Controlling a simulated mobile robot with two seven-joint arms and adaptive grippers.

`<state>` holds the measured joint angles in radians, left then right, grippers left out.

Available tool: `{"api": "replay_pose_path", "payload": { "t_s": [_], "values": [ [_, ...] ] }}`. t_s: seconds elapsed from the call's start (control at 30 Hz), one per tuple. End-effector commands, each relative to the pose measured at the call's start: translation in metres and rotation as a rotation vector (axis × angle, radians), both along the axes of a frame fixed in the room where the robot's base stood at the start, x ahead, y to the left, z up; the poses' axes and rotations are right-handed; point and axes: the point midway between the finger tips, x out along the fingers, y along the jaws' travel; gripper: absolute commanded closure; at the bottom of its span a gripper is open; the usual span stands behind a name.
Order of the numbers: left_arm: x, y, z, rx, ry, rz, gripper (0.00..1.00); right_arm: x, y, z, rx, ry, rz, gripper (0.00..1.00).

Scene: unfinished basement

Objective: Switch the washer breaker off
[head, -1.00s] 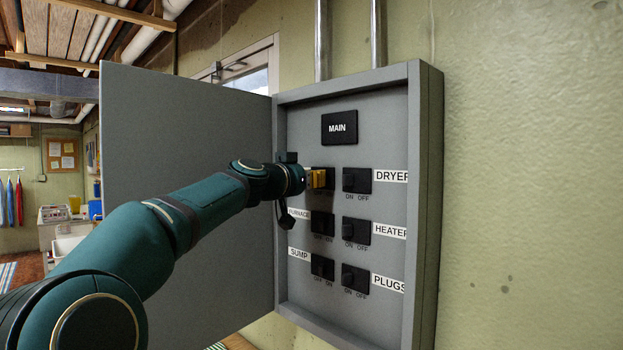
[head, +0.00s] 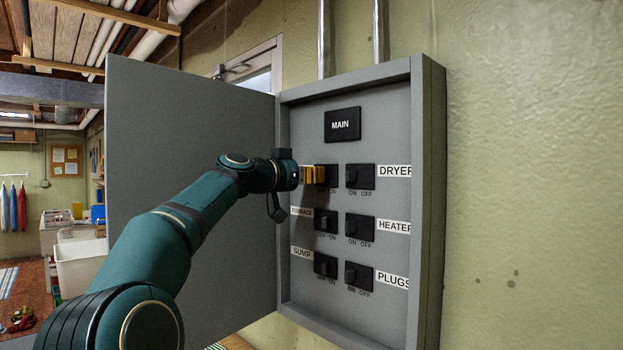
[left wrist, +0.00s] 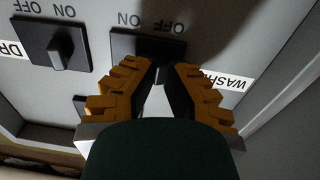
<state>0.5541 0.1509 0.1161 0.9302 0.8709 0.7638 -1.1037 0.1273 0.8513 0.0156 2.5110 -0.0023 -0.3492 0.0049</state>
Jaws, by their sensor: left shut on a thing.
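The washer breaker is the top-left black switch (head: 331,171) in the open grey panel, left of the dryer breaker (head: 361,176). In the left wrist view it appears upside down (left wrist: 124,45), with ON and OFF printed beside it and a partly covered WASHER label (left wrist: 226,82). My left gripper (head: 320,174), with yellow fingers, is at this breaker. Its fingertips (left wrist: 162,66) are closed around the small lever. The fingers and shadow hide most of the lever, so I cannot tell which side it rests on. My right gripper is not in view.
The panel door (head: 190,190) stands open on the left, behind my left arm. Furnace (head: 325,222), sump (head: 325,265), heater (head: 358,226) and plugs (head: 358,275) breakers sit close by. The panel's right wall (head: 428,200) stands out from the green wall.

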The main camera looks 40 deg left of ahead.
Motion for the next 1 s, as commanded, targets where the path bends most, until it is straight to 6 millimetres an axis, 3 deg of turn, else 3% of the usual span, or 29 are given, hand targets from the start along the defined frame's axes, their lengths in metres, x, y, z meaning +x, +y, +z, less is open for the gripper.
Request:
{"api": "replay_pose_path", "payload": {
  "t_s": [0.2, 0.23, 0.3, 0.67, 0.83, 1.0],
  "values": [
    [0.0, -0.002, 0.001, 0.0, -0.002, -0.002, 1.0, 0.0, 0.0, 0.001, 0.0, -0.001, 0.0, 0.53],
    [0.0, -0.002, 0.001, 0.0, -0.002, -0.002, 0.77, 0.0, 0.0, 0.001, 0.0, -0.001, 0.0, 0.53],
    [0.0, -0.001, 0.001, 0.0, -0.002, -0.002, 0.56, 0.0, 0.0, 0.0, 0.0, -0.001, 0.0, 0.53],
    [-0.003, 0.0, 0.001, 0.001, 0.0, 0.001, 0.56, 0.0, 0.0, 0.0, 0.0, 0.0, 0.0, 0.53],
    [-0.024, 0.004, 0.001, 0.001, 0.001, 0.004, 0.56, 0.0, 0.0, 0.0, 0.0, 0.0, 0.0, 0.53],
    [-0.059, 0.007, 0.001, 0.001, 0.001, 0.005, 0.56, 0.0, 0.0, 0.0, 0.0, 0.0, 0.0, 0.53]
  ]
}}
